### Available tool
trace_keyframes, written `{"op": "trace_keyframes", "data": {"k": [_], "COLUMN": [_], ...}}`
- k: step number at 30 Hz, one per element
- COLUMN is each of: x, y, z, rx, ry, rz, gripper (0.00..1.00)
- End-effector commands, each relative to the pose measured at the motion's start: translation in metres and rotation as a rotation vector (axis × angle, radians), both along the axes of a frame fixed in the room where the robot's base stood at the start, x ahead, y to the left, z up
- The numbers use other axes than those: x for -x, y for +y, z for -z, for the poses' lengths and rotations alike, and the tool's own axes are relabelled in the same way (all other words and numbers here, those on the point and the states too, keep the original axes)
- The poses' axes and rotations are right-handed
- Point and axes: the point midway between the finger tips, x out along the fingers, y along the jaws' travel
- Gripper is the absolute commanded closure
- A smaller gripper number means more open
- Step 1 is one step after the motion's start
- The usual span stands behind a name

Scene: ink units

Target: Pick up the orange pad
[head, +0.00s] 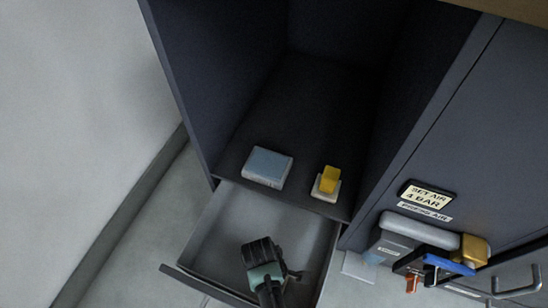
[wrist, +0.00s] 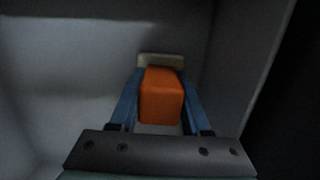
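The orange pad (wrist: 161,96) shows in the wrist view as a bright block with a pale base (wrist: 160,60) showing at its far end. My gripper (wrist: 161,100) has its two blue fingers on either side of the pad, close along its sides. I cannot tell whether they press on it. In the head view my gripper (head: 264,270) reaches down into the open grey drawer (head: 215,225). The pad is hidden there behind my gripper and wrist.
On the dark shelf above the drawer sit a blue-grey pad (head: 268,165) on a pale base and a yellow block (head: 331,179) on a pale base. A panel with a sign (head: 428,196), a blue lever (head: 448,264) and a handle (head: 517,284) stands right. Drawer walls surround my gripper.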

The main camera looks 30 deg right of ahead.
Motion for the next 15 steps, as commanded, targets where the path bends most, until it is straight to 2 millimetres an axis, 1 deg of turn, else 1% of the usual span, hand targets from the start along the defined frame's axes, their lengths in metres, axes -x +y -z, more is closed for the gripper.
{"op": "trace_keyframes", "data": {"k": [1,3,6,15], "x": [0.0001,0.0001,0.0,-0.0001], "y": [0.0001,0.0002,0.0002,0.0001], "z": [0.0,0.0,0.0,-0.0024], "rx": [0.0,0.0,-0.001,0.0], "ry": [0.0,0.0,0.001,0.0], "rz": [0.0,0.0,0.0,0.0], "gripper": [0.72,0.84,1.0,1.0]}}
